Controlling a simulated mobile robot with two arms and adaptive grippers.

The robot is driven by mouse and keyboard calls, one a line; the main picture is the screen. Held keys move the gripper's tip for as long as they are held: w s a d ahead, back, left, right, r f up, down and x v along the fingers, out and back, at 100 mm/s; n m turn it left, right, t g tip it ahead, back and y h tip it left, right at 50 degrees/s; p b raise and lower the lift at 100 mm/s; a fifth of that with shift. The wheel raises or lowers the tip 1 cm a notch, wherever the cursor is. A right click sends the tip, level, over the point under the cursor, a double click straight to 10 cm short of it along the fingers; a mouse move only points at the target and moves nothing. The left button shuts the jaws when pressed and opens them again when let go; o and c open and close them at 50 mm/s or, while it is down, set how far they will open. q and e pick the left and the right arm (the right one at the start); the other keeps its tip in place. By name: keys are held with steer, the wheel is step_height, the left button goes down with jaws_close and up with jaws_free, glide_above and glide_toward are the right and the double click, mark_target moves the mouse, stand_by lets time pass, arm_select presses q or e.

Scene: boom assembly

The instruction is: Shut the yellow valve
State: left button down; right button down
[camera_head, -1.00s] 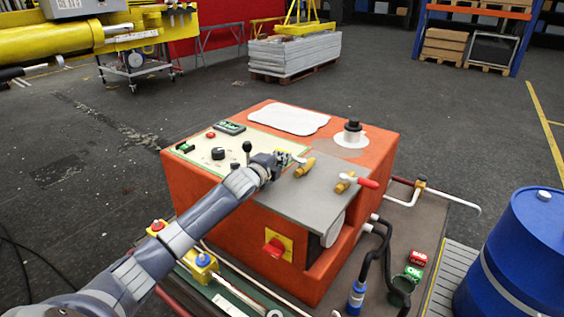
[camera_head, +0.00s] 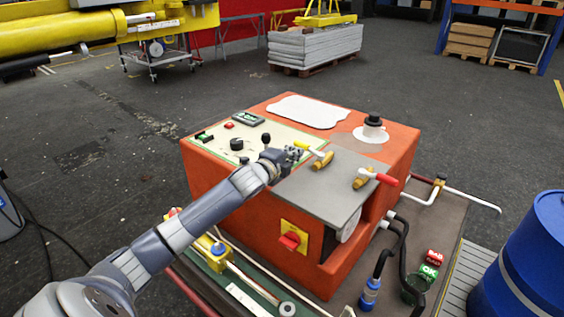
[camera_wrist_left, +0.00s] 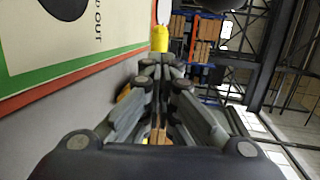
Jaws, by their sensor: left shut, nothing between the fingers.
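The yellow valve handle (camera_head: 302,146) is on the grey plate on top of the orange machine, on a brass valve body (camera_head: 322,160). My left gripper (camera_head: 294,154) is shut and empty right at the handle's yellow end; I cannot tell whether they touch. In the left wrist view the yellow handle tip (camera_wrist_left: 160,38) shows just beyond the shut fingertips (camera_wrist_left: 160,62). The brass body is mostly hidden there behind the fingers. My right gripper is not in view.
A second brass valve with a red handle (camera_head: 386,179) sits right of the yellow one. A black lever knob (camera_head: 266,139) stands close to my left wrist. The orange machine (camera_head: 235,210) has hoses at its right, near a blue barrel (camera_head: 525,265).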

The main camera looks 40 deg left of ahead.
arm_select(q)
steer(key=v, duration=0.8)
steer(key=shift+d+f, duration=0.15)
